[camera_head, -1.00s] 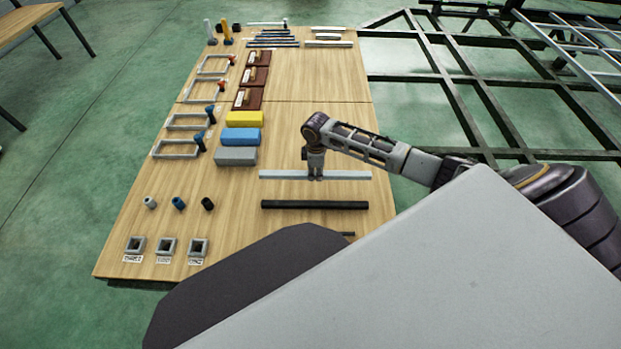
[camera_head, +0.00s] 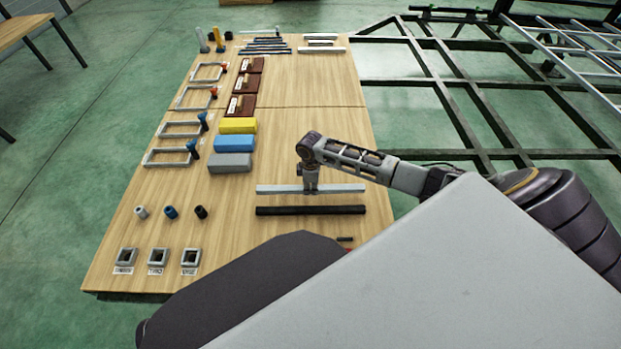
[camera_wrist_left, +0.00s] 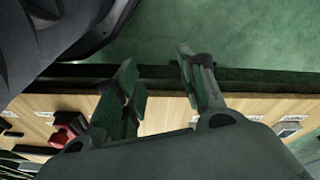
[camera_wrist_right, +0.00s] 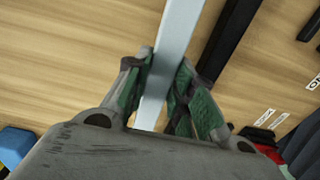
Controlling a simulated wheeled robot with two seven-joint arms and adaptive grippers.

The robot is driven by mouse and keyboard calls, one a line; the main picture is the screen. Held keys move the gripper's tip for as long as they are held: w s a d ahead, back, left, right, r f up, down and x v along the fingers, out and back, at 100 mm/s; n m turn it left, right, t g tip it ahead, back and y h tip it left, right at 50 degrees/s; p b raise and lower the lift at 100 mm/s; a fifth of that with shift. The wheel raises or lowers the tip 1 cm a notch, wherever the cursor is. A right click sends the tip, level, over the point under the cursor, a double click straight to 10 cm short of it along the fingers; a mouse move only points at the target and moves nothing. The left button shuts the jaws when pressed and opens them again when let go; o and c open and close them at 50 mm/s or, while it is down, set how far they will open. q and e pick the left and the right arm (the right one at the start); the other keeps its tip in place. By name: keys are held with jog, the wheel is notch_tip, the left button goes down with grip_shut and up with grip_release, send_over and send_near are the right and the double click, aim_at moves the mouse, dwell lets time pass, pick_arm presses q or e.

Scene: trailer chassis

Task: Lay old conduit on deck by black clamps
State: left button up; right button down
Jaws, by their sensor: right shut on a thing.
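A long pale grey bar (camera_head: 280,189), which I take for the old conduit, lies crosswise on or just above the wooden deck (camera_head: 330,140); I cannot tell if it touches. My right gripper (camera_head: 311,190) is shut around its middle from above. The right wrist view shows the bar (camera_wrist_right: 181,35) between the fingers. A black bar (camera_head: 310,210) lies parallel, a little nearer to me. I cannot pick out the black clamps for sure. My left gripper (camera_wrist_left: 156,65) is open and empty, seen only in the left wrist view by the deck's edge.
Yellow (camera_head: 238,125), blue (camera_head: 234,143) and grey (camera_head: 230,162) blocks stand left of the bar. Short cylinders (camera_head: 171,212) and square sockets (camera_head: 157,257) are at the near left. A dark steel frame (camera_head: 470,120) lies beyond the right edge. Bare wood lies behind the bar.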

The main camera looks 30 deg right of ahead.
dwell(0.3)
jog(key=shift+f, duration=0.5)
jog(key=shift+f+b, duration=0.55)
jog(key=shift+f, duration=0.85)
pick_arm(q)
jog(key=shift+w+d+r, duration=0.1)
jog(key=shift+d+r, duration=0.1)
jog(key=shift+r, duration=0.75)
pick_arm(e)
jog(key=shift+f, duration=0.1)
pick_arm(q)
jog(key=shift+w, duration=0.15)
pick_arm(e)
jog(key=c, duration=1.2)
grip_release()
